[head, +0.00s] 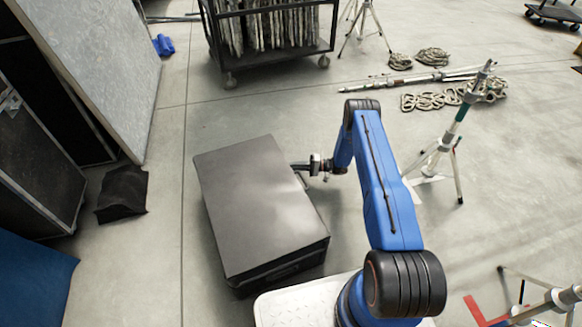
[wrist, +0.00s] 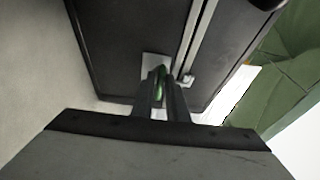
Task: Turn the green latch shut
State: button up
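The green latch (wrist: 160,84) shows in the wrist view as a narrow green strip on a pale metal plate (wrist: 155,62) on the side of a black case (wrist: 115,45). My gripper (wrist: 161,78) has its two dark fingers close together with the latch between them, and they look shut on it. The fingers hide much of the latch, so its exact angle is hard to tell. In the head view the closed black case (head: 258,205) stands on the floor, and my gripper (head: 303,168) reaches its right side. The latch cannot be made out there.
A pale metal strip (wrist: 197,40) runs along the case beside the latch, with a small fitting (wrist: 188,80) near it. A light stand (head: 455,130) and coiled rope (head: 440,100) are to the right. A black bag (head: 122,193) lies left.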

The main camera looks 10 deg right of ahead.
jog(key=shift+o, duration=0.9)
jog(key=shift+d, duration=0.1)
jog(key=v, duration=1.7)
jog(key=shift+d, duration=0.15)
